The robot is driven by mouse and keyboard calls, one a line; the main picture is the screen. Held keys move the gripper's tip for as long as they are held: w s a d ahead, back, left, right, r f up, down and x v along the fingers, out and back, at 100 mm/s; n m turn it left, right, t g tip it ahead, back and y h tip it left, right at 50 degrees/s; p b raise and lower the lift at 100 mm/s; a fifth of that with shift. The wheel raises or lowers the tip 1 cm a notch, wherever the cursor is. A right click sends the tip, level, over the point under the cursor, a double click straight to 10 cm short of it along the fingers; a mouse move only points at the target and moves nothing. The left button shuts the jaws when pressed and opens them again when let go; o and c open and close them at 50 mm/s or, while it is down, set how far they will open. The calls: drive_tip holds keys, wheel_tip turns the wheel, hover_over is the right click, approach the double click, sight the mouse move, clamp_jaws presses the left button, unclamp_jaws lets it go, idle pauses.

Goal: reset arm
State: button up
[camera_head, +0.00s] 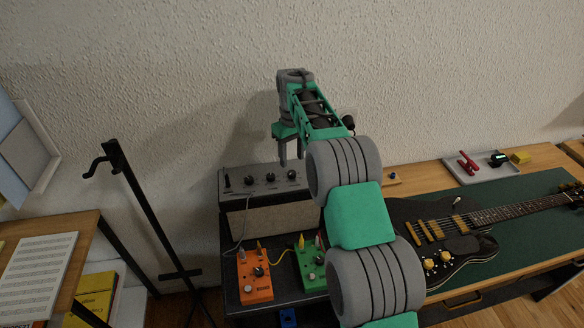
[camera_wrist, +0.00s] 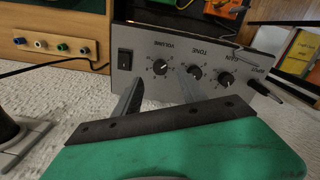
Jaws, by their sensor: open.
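My gripper (camera_head: 291,160) is open and empty. In the head view it points down in front of the wall, just above the top of a grey amplifier (camera_head: 236,184). The wrist view shows the amplifier's control panel (camera_wrist: 205,52) upside down, with a power switch, volume, tone and gain knobs, and a plugged-in cable. My two fingers (camera_wrist: 160,85) overlap the panel's lower edge in that view. I see a gap between them and nothing held. I cannot tell whether a fingertip touches the amplifier.
An orange pedal (camera_head: 255,284) and a green pedal (camera_head: 309,266) stand before the amplifier. A black guitar (camera_head: 440,236) lies on a green mat (camera_head: 520,234). A grey tray (camera_head: 491,174) is behind it. A black stand (camera_head: 147,210) rises at left, beside a desk with sheet music (camera_head: 38,268).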

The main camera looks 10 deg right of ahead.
drive_tip(key=shift+r, duration=1)
drive_tip(key=shift+r, duration=0.15)
drive_tip(key=s+r+m+t, duration=0.1)
drive_tip(key=s+r, duration=0.4)
drive_tip(key=s, duration=0.3)
drive_tip(key=s+r+m+t, duration=0.1)
drive_tip(key=s+r, duration=0.3)
drive_tip(key=s, duration=0.4)
drive_tip(key=s+f+m, duration=0.1)
drive_tip(key=s+f, duration=0.2)
drive_tip(key=s, duration=0.6)
drive_tip(key=s+f+m+t, duration=0.1)
drive_tip(key=s+f, duration=0.2)
drive_tip(key=s, duration=0.6)
drive_tip(key=shift+a, duration=0.1)
